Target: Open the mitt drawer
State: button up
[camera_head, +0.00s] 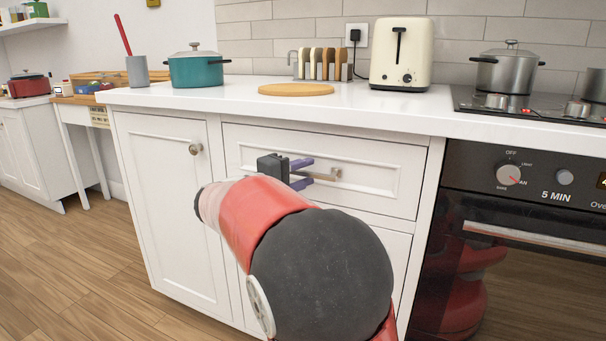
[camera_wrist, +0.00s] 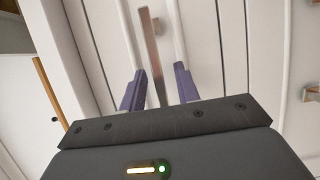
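The drawer (camera_head: 390,163) is a white panelled front under the counter, left of the oven, and it looks shut. Its bar handle (camera_head: 337,173) is pale metal and partly hidden by my gripper. My gripper (camera_head: 318,169) is at the handle, its purple fingers pointing toward the drawer front. In the wrist view the handle (camera_wrist: 151,45) runs between the two fingers of my gripper (camera_wrist: 159,84), with a gap visible on each side. The fingers are open and do not appear to press on the handle.
A cupboard door (camera_head: 170,210) with a round knob is left of the drawer. The black oven (camera_head: 530,220) is to the right. The white counter (camera_head: 240,98) overhangs above, carrying a teal pot (camera_head: 196,70), a round board (camera_head: 296,89) and a toaster (camera_head: 400,55). Floor is clear at left.

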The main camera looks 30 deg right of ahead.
jog(key=shift+d, duration=0.1)
grip_shut()
dwell(0.4)
